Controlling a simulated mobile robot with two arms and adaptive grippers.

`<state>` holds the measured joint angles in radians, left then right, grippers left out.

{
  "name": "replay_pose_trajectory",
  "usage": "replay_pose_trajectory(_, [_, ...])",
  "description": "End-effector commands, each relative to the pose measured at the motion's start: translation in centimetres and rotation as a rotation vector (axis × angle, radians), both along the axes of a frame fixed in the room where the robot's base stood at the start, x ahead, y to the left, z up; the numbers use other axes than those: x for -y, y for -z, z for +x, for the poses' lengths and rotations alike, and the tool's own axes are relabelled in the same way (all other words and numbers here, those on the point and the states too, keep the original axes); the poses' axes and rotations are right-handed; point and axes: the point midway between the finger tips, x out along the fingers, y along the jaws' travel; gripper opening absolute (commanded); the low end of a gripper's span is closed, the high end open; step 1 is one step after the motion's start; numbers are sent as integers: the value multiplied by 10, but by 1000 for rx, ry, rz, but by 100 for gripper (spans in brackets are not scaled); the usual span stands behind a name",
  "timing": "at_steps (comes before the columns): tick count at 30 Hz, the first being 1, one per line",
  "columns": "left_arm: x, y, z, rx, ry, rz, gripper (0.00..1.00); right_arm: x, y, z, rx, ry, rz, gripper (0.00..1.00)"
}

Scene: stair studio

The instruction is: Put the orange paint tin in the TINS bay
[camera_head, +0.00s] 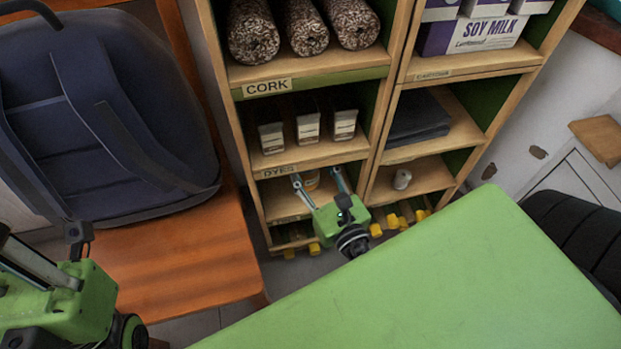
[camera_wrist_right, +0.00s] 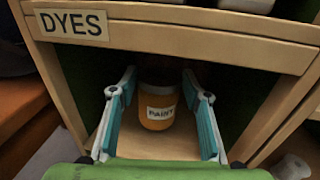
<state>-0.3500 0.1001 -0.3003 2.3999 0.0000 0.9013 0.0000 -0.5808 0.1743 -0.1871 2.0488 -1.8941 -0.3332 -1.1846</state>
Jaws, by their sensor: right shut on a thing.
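The orange paint tin (camera_head: 311,182) stands upright in the lower left bay, under the board labelled DYES. In the right wrist view the tin (camera_wrist_right: 159,104) shows a white PAINT label, and its top is in shadow under the board. My right gripper (camera_head: 316,176) reaches into this bay from the front. I see no TINS label.
Dye boxes (camera_head: 308,126) stand in the bay above, and cork rolls (camera_head: 305,28) above those. A green tabletop (camera_head: 440,285) fills the front; an orange bench (camera_head: 190,255) is left.

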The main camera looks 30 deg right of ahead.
Motion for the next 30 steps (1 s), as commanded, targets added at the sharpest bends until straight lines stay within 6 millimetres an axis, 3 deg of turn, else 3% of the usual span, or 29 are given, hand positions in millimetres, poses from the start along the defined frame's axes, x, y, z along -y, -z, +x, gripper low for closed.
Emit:
replay_pose_trajectory(3, [0,17,0,4,-1,0,14,0,23,0,2,0,-3,12])
replay_pose_trajectory(6, [1,20,2,27,-1,2,14,0,40,0,2,0,-2,12])
replay_pose_trajectory(19, [2,11,4,50,-2,5,14,1,42,4,3,1,-1,12])
replay_pose_trajectory(20, [2,10,4,51,-3,6,14,1,43,4,0,0,-1,49])
replay_pose_trajectory(21, [2,10,4,51,-3,6,14,1,43,4,0,0,-1,59])
replay_pose_trajectory(30, [2,10,4,50,-2,6,14,1,43,4,0,0,-1,60])
